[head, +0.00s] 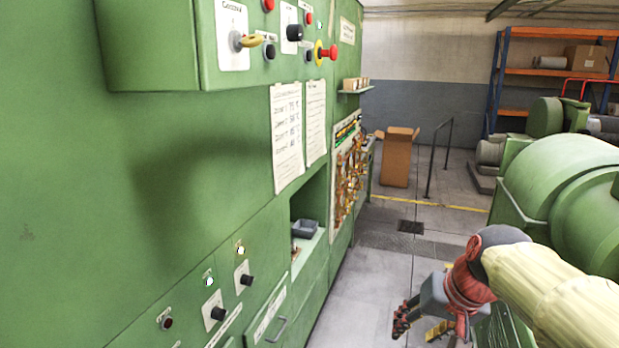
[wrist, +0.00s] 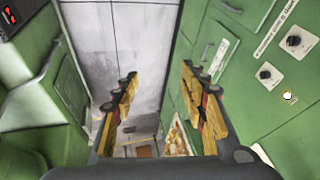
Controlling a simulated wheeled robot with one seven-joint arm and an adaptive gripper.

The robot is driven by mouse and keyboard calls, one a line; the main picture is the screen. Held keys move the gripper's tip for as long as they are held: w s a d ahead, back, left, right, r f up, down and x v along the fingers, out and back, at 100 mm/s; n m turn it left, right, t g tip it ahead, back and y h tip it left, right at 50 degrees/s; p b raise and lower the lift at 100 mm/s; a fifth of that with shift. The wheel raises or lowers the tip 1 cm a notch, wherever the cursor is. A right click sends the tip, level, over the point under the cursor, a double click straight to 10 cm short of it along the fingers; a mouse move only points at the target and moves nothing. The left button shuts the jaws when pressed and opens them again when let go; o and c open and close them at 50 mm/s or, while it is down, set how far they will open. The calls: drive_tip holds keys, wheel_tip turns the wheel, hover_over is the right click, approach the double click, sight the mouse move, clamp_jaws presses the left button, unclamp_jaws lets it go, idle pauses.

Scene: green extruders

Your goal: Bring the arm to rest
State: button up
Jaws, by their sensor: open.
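My gripper (head: 420,325) shows at the lower right of the head view, at the end of my arm. It hangs over the aisle between the green control cabinet (head: 120,210) and the green machine (head: 565,190). In the wrist view my gripper (wrist: 160,90) has its two yellow-padded fingers spread wide apart. The fingers appear clear of the cabinet on the right and the machine side on the left.
A drawer handle (head: 277,329) sticks out low. A cardboard box (head: 396,160), a railing (head: 440,155) and shelving (head: 555,72) stand farther back. The aisle floor is open.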

drive_tip(key=s+f+n, duration=0.1)
drive_tip(key=s+f, duration=0.2)
drive_tip(key=s, duration=0.5)
drive_tip(key=s+a+f+n+h+b, duration=0.1)
drive_tip(key=s+f, duration=0.3)
drive_tip(key=s, duration=0.5)
drive_tip(key=shift+a+n+t+h+b, duration=0.3)
drive_tip(key=shift+t, duration=0.1)
drive_tip(key=shift+f, duration=0.1)
drive_tip(key=shift+c, duration=0.2)
